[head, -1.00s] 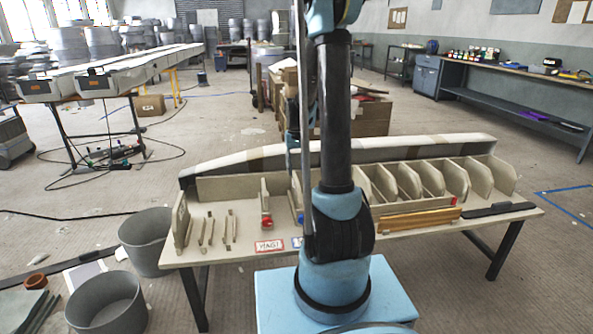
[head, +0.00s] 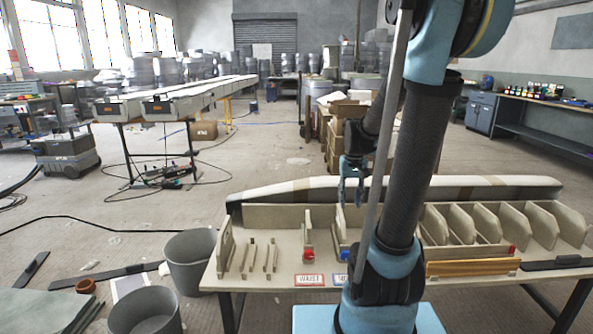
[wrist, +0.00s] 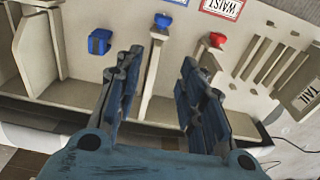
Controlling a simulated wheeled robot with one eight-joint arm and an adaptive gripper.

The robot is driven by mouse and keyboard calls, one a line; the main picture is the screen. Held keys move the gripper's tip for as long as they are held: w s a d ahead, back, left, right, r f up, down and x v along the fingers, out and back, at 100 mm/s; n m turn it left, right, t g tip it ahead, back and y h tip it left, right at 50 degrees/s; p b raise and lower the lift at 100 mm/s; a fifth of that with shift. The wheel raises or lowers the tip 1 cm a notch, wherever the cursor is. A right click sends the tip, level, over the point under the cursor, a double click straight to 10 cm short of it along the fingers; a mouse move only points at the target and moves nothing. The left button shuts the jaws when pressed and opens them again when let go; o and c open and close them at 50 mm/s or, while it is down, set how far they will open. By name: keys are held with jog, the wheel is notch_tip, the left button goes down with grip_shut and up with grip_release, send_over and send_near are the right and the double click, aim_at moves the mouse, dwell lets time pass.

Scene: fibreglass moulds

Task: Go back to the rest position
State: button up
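My gripper (head: 352,178) hangs in the air above the back of the bench rack, left of my upright arm link in the head view. In the wrist view my gripper (wrist: 158,85) has its two blue fingers spread well apart with nothing between them. Below it stand upright beige dividers with a blue piece (wrist: 99,41), another blue piece (wrist: 163,20) and a red piece (wrist: 217,40) near their edges. The rack (head: 270,215) sits on the table, partly hidden behind my arm.
Grey buckets (head: 190,255) stand on the floor left of the table. A WAIST label (head: 309,280) lies at its front. A long pale mould (head: 290,190) runs along the back. Cardboard boxes (head: 345,112) stand behind. The floor at left centre is mostly clear.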

jog(key=s+f, duration=0.2)
jog(key=s, duration=0.8)
jog(key=s+f+t, duration=0.1)
jog(key=s+f, duration=0.1)
jog(key=s, duration=0.8)
jog(key=shift+s+d, duration=0.15)
jog(key=shift+s, duration=0.25)
